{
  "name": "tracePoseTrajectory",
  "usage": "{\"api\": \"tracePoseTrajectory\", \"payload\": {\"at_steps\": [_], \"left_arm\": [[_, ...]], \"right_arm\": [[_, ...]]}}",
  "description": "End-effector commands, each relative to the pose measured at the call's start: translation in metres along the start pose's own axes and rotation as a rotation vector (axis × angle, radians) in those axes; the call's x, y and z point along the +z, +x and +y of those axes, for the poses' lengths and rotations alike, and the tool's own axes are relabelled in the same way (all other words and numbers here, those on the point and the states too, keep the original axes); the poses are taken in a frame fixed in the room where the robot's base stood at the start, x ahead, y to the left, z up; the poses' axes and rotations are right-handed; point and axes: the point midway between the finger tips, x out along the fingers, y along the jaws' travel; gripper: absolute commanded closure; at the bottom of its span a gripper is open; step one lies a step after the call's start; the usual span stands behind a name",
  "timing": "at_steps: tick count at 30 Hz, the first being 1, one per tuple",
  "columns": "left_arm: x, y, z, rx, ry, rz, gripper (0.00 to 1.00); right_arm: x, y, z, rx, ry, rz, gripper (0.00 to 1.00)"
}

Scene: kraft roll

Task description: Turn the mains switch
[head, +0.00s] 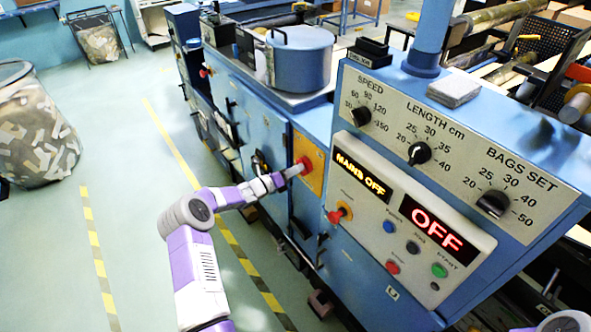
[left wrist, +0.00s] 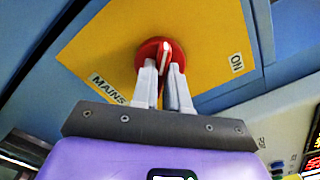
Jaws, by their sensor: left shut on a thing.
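The mains switch is a red round knob (head: 305,163) on a yellow plate (head: 316,177) on the side of the blue machine. In the left wrist view the red knob (left wrist: 153,48) shows a white pointer bar, which points roughly toward the top of the picture. The plate (left wrist: 105,45) carries an "ON" label at the right and a "MAINS" label at lower left. My left gripper (head: 294,172) is shut on the knob; its two grey fingers (left wrist: 163,72) sit on either side of the pointer bar. A display (head: 362,176) reads "MAINS OFF". My right gripper is not in view.
A red emergency-type button (head: 340,213) sits on the control panel close to the plate. A second display (head: 437,233) reads "OFF". A grey round drum (head: 299,58) stands on the machine. The green floor at left is clear up to a scrap-filled bin (head: 35,130).

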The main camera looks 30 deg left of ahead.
Motion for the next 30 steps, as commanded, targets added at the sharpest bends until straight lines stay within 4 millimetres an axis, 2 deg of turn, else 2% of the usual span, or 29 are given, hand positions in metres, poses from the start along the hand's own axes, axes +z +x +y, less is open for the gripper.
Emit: {"api": "tracePoseTrajectory", "payload": {"at_steps": [10,11,15,16,25,30], "left_arm": [[-0.001,0.000,0.000,0.000,-0.009,0.000,1.00],[-0.001,0.000,0.000,0.000,-0.009,0.000,0.84],[-0.001,0.000,0.000,0.000,-0.008,0.000,0.63],[-0.001,0.000,0.000,0.000,-0.007,0.000,0.61],[0.000,-0.002,0.000,0.001,-0.005,0.000,0.61],[0.001,-0.024,0.001,0.004,-0.006,-0.001,0.61]], "right_arm": [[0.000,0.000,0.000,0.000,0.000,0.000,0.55],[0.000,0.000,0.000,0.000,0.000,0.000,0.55],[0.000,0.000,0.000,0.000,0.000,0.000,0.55],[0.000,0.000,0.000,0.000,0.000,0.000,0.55],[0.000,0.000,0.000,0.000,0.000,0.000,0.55],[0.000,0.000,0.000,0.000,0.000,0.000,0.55]]}}
